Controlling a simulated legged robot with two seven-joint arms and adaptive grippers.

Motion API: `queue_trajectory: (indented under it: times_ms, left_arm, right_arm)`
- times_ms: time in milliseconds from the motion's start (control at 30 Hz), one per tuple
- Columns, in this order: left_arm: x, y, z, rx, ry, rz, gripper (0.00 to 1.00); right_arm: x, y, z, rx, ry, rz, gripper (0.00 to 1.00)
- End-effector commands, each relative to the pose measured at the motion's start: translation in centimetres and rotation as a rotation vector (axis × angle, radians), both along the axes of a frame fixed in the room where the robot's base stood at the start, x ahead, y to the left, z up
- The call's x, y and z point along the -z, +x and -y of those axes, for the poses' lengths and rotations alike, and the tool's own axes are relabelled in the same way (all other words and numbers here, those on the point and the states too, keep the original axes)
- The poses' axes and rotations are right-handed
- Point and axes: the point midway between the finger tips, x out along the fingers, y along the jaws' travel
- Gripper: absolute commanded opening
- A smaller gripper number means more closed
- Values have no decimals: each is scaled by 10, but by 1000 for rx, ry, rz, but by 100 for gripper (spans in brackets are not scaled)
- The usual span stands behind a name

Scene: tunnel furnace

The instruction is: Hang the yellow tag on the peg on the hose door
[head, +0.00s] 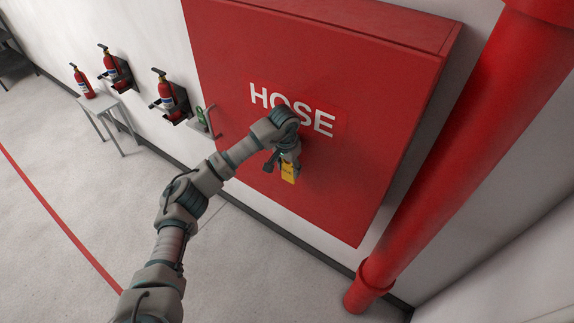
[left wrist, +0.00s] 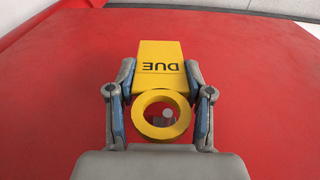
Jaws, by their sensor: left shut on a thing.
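The yellow tag (head: 289,174) is in my left gripper (head: 281,162), in front of the red hose door (head: 330,65) just below the HOSE lettering. In the left wrist view the tag (left wrist: 160,52) reads DUE upside down, and its thick yellow ring (left wrist: 141,117) faces the camera. The fingers of the left gripper (left wrist: 160,82) are shut on the tag from both sides. A small grey round end, apparently the peg (left wrist: 167,113), shows through the ring's opening. I cannot tell whether it passes through the ring or lies behind it. My right gripper is not in view.
A thick red pipe (head: 455,145) runs beside the door on the right. Fire extinguishers (head: 167,92) hang on the wall at left, with another on a small table (head: 100,103). A small shelf with a green item (head: 202,117) is near the door's left edge.

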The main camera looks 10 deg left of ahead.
Motion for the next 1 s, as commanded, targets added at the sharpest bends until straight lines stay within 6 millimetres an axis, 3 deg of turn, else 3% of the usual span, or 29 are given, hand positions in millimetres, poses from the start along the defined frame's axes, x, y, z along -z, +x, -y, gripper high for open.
queue_trajectory:
  times_ms: [33, 433, 467, 567, 1000]
  left_arm:
    - [10, 2, -3, -13, 6, -6, 13]
    - [11, 2, -3, -13, 6, -7, 13]
    - [11, 2, -3, -13, 6, -7, 53]
    - [11, 2, -3, -13, 6, -7, 78]
    - [11, 2, -3, -14, 7, -7, 80]
  right_arm:
    - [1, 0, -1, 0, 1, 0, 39]
    - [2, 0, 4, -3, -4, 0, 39]
    - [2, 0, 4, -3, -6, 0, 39]
    - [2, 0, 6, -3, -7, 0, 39]
    - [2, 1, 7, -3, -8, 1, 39]
